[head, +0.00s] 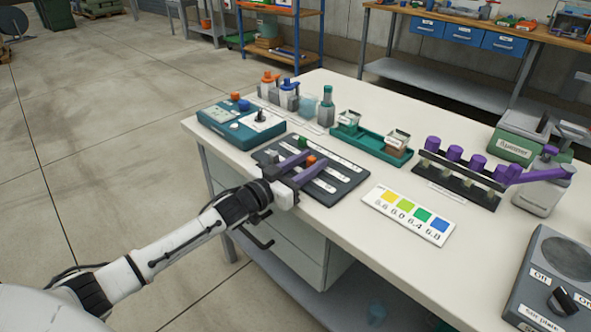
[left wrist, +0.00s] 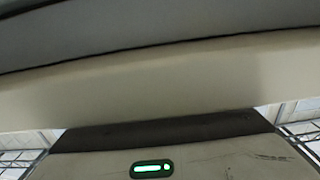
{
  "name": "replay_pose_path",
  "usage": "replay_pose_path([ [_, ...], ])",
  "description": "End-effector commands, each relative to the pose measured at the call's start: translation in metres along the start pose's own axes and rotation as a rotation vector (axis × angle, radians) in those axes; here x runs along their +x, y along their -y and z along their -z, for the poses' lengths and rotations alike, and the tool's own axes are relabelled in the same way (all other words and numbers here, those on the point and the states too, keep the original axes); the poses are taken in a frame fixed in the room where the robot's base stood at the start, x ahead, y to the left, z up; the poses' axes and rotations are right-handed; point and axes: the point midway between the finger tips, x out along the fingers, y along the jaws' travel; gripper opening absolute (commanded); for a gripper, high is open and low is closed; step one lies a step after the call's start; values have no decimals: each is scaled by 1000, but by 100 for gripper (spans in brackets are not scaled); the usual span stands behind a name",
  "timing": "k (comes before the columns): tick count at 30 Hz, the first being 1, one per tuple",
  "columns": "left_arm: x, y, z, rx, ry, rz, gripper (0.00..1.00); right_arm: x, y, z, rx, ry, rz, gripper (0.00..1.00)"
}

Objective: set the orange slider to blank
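The dark slider panel (head: 345,181) lies on the near left part of the white bench, with pale slots and small labels. The orange slider knob (head: 311,160) shows between the purple fingers of my left gripper (head: 316,161), close to their tips. The fingers stand apart; whether they touch the knob cannot be made out. A green knob (head: 303,142) and a pale grey knob (head: 272,156) sit on the same panel. The fingers and wrist hide part of the slots and the label lettering. The left wrist view shows no knob. My right gripper is not in view.
A teal box (head: 228,124) stands left of the panel. A green tray (head: 371,141) with small containers and a purple-capped rack (head: 455,180) stand behind and right. A colour card (head: 413,214) lies right of the panel. The front bench top is clear.

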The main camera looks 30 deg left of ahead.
Motion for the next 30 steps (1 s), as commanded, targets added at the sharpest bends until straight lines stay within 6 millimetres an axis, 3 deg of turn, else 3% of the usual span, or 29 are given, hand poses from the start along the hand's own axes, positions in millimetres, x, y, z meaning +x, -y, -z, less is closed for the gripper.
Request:
replay_pose_path([
  [9,-58,0,0,0,3,0,34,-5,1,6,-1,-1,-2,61],
  [15,-82,0,0,1,2,0,34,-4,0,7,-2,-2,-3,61],
  [28,-91,0,1,1,-1,0,34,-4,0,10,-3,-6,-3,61],
  [30,-91,0,1,1,0,0,34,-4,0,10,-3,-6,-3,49],
])
